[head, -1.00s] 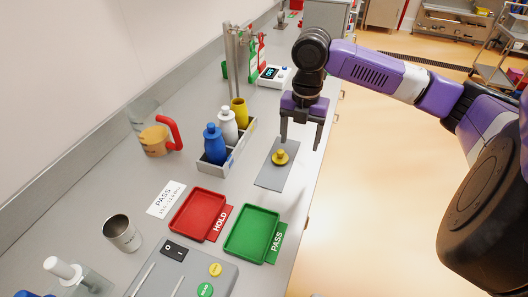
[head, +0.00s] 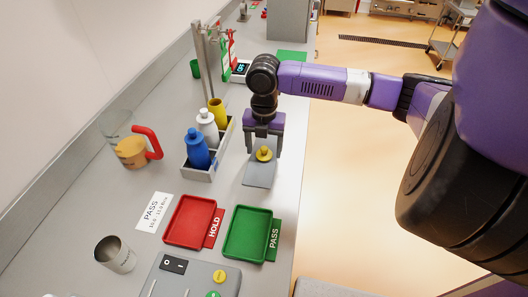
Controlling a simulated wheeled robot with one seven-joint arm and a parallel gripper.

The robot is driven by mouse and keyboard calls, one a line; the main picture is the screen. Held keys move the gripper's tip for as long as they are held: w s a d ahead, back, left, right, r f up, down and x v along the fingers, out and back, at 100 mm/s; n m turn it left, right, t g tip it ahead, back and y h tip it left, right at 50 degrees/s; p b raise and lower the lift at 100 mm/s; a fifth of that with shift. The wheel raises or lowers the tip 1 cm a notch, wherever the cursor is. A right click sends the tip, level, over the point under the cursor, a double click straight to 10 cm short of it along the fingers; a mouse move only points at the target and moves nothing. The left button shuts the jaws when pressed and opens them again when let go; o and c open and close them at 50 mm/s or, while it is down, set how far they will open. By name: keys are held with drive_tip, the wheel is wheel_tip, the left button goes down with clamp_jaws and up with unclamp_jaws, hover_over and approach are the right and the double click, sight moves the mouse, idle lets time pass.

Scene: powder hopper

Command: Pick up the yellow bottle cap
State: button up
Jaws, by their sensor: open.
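The yellow bottle cap (head: 264,154) is a small round piece with a raised knob. It sits on a grey mat (head: 259,176) near the right edge of the counter. My gripper (head: 264,150) points down with its fingers open, one on either side of the cap in the picture. Whether the fingers touch the cap cannot be told from this view. Part of the mat behind the cap is hidden by my gripper.
A grey rack (head: 221,148) with blue (head: 197,150), white (head: 208,126) and yellow bottles (head: 217,112) stands left of my gripper. A red tray (head: 190,221) and a green tray (head: 246,233) lie nearer. A metal stand (head: 201,62) rises behind the rack.

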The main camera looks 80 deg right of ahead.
drive_tip(key=shift+f, duration=0.15)
drive_tip(key=c, duration=1.4)
